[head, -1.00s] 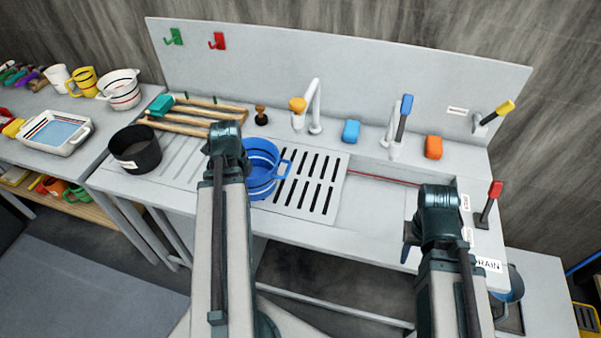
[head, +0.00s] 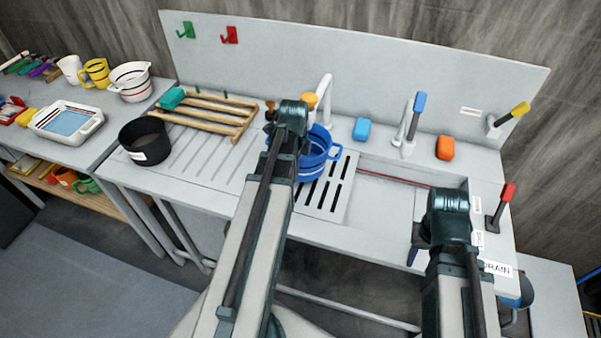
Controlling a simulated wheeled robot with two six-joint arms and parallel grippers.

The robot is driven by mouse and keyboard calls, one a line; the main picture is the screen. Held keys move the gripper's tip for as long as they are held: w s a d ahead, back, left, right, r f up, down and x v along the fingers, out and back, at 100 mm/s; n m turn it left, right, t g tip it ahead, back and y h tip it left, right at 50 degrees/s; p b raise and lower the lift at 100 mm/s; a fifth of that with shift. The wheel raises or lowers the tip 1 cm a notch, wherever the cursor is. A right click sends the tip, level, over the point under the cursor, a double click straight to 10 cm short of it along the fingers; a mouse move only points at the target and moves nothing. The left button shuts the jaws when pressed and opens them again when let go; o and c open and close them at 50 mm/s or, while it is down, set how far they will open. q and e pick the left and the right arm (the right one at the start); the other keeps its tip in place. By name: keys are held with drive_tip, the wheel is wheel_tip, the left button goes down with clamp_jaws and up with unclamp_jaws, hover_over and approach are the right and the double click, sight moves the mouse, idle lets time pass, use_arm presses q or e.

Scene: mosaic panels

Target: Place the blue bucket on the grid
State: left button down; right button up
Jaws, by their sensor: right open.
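The blue bucket (head: 322,146) has a side handle and is over the back part of the slotted grid (head: 336,196) in the counter. I cannot tell whether it touches the grid or hangs just above it. My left gripper (head: 294,148) is at the bucket's left side; its wrist hides the fingers and part of the bucket. The bucket has moved along with it, so it appears shut on the bucket. My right gripper (head: 412,255) is open and empty near the counter's front right edge, its fingers partly hidden.
A black pot (head: 146,142) and a wooden rack (head: 210,115) with a green sponge stand on the left. A faucet (head: 324,95) with an orange knob rises behind the bucket. A blue sponge (head: 361,129) and an orange block (head: 445,147) lie at the back. The basin right of the grid looks clear.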

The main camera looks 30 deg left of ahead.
sight(301, 180)
use_arm(q)
drive_tip(key=shift+w+d, duration=0.2)
drive_tip(key=shift+w, duration=0.2)
wheel_tip(301, 180, down, 4)
drive_tip(key=b, duration=0.3)
drive_tip(key=shift+w+d+r+b, duration=0.15)
drive_tip(key=shift+r+b, duration=0.05)
drive_tip(key=shift+b, duration=0.1)
drive_tip(key=shift+f, duration=0.1)
drive_tip(key=shift+f, duration=0.15)
drive_tip(key=c, duration=1.1)
unclamp_jaws()
drive_tip(key=shift+r, duration=0.3)
drive_tip(key=r+p, duration=0.8)
drive_tip(key=s+r+p, duration=0.1)
drive_tip(key=r+p, duration=0.3)
drive_tip(key=shift+s+d, duration=0.1)
drive_tip(key=shift+d, duration=0.05)
